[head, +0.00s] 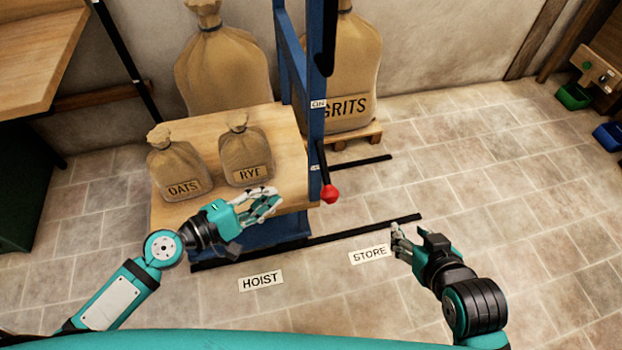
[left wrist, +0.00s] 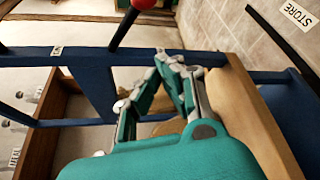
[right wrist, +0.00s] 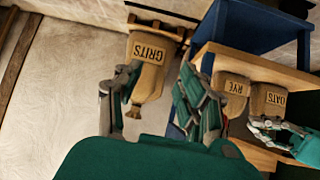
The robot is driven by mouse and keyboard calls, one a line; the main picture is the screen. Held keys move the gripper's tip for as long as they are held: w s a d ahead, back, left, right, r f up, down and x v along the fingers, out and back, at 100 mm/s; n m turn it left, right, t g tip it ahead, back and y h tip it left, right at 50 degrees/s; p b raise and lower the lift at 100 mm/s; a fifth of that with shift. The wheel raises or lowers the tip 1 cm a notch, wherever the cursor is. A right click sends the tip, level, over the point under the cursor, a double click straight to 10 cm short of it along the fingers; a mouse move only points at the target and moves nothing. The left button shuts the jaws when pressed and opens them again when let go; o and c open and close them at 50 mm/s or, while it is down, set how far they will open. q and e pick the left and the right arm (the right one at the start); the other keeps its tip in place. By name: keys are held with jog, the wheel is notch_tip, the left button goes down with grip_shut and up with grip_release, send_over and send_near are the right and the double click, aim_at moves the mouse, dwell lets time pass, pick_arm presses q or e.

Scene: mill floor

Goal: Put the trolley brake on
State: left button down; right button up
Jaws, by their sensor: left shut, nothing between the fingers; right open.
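The trolley has a wooden deck (head: 190,208) and a blue frame (head: 292,62). Its brake lever is a black rod with a red knob (head: 330,193), slanting down from the right upright, low beside a small unreadable label (head: 314,168). An ON label (head: 318,104) sits higher on that upright. My left gripper (head: 274,203) is shut and empty over the deck's front right corner, left of the knob and apart from it. In the left wrist view the knob (left wrist: 143,4) is at the top edge, beyond the fingertips (left wrist: 170,62). My right gripper (head: 398,236) is open and empty, right of the trolley.
OATS (head: 178,165) and RYE (head: 245,150) sacks stand on the deck. A GRITS sack (head: 350,75) stands on a pallet behind the frame. Black floor lines and HOIST (head: 261,281) and STORE (head: 369,254) labels lie in front.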

aim_at(325, 170)
pick_arm(q)
jog(key=w+d+p, duration=0.2)
jog(key=w+d, duration=0.1)
jog(key=d, duration=0.6)
pick_arm(e)
jog(key=s+d+f+g, duration=0.1)
jog(key=s+f+g, duration=0.1)
jog(key=s, duration=0.3)
jog(key=s+d+f+g+h, duration=0.1)
jog(key=s+d+f+g, duration=0.1)
jog(key=s+g, duration=0.2)
jog(key=shift+s+d+h, duration=0.2)
jog(key=shift+s+h, duration=0.1)
jog(key=shift+s, duration=0.5)
pick_arm(q)
jog(key=shift+w+p, duration=0.1)
jog(key=shift+p, duration=0.45)
pick_arm(e)
jog(key=shift+w+f, duration=0.1)
jog(key=shift+w, duration=0.05)
